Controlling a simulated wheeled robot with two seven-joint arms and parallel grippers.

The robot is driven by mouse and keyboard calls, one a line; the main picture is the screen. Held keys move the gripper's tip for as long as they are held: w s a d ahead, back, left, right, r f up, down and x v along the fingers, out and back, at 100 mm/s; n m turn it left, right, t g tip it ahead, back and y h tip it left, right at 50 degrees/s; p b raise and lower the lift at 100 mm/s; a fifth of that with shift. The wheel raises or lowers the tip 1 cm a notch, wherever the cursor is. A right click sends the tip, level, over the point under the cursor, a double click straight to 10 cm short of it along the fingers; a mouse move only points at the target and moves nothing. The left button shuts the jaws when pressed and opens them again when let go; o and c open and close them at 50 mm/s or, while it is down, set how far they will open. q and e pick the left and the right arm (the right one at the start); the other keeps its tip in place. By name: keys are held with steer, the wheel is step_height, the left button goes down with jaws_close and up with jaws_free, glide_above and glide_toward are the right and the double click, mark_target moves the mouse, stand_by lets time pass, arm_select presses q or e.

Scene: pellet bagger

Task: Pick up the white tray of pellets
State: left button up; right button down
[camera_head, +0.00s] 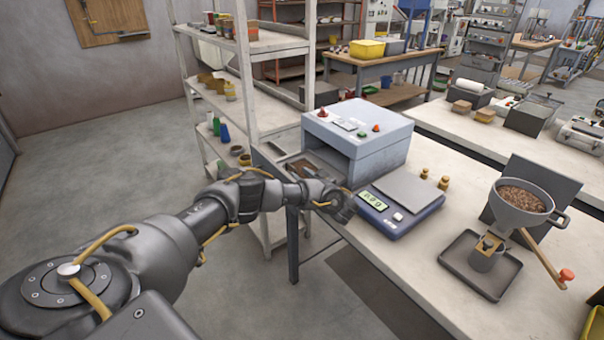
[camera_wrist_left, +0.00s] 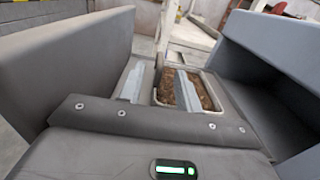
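The white tray (camera_wrist_left: 213,88), filled with brown pellets (camera_wrist_left: 196,92), lies ahead of my left gripper in the left wrist view. In that view the left gripper (camera_wrist_left: 159,87) is open. One finger is left of the tray and the other overlaps the pellets, with the tray's left rim between them. I cannot tell whether either finger touches the tray. In the head view my left gripper (camera_head: 320,186) is at the bench's left edge beside the blue-grey box machine (camera_head: 375,150); a brown patch shows just beyond it. My right gripper is not in view.
The machine's open side stands close right of the tray. A blue scale (camera_head: 400,215), brass weights and a pellet hopper (camera_head: 521,205) over a dark tray (camera_head: 458,262) stand farther right on the bench (camera_head: 420,290). A shelf rack (camera_head: 245,90) stands behind my left arm.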

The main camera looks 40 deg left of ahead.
mark_target(295, 169)
arm_select(q)
steer(key=x, duration=0.4)
steer(key=shift+a, duration=0.1)
steer(key=shift+c, duration=0.4)
jaws_close()
